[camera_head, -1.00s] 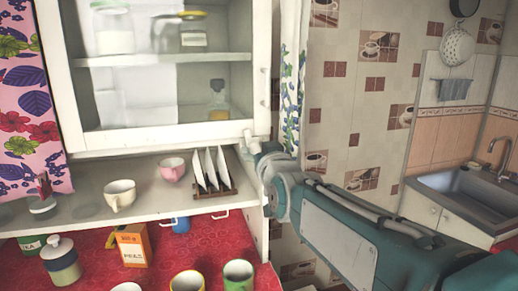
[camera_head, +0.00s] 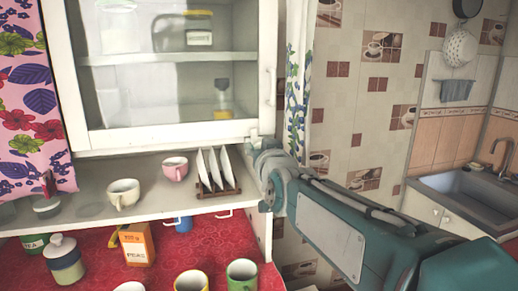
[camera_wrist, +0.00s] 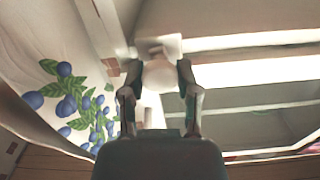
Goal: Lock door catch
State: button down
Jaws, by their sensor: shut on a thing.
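The white door catch (camera_wrist: 159,46) shows in the wrist view at the lower edge of the cabinet, between the fingertips of my gripper (camera_wrist: 158,72). The dark fingers stand on either side of its pale, rounded part and are shut on it. In the head view my gripper (camera_head: 254,143) is at the lower right corner of the white cabinet door (camera_head: 165,137), and the fingers and catch are hard to make out. The glazed door looks closed against its frame. Whether the catch is turned across the door is unclear.
Below the door, a shelf (camera_head: 90,222) holds a cream cup (camera_head: 122,193), a pink cup (camera_head: 175,168) and a plate rack (camera_head: 218,190). Mugs and jars stand on the red counter (camera_head: 90,275). A blueberry-patterned curtain (camera_wrist: 60,85) hangs close beside my gripper.

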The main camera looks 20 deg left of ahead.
jog(key=shift+w+m, duration=0.1)
jog(key=shift+m, duration=1)
jog(key=c, duration=0.5)
grip_release()
jog(key=shift+o, duration=0.7)
jog(key=shift+w+a+f, duration=0.1)
jog(key=shift+a, duration=0.1)
jog(key=shift+d, duration=0.1)
jog(key=v, duration=1.2)
jog(key=shift+f, duration=0.1)
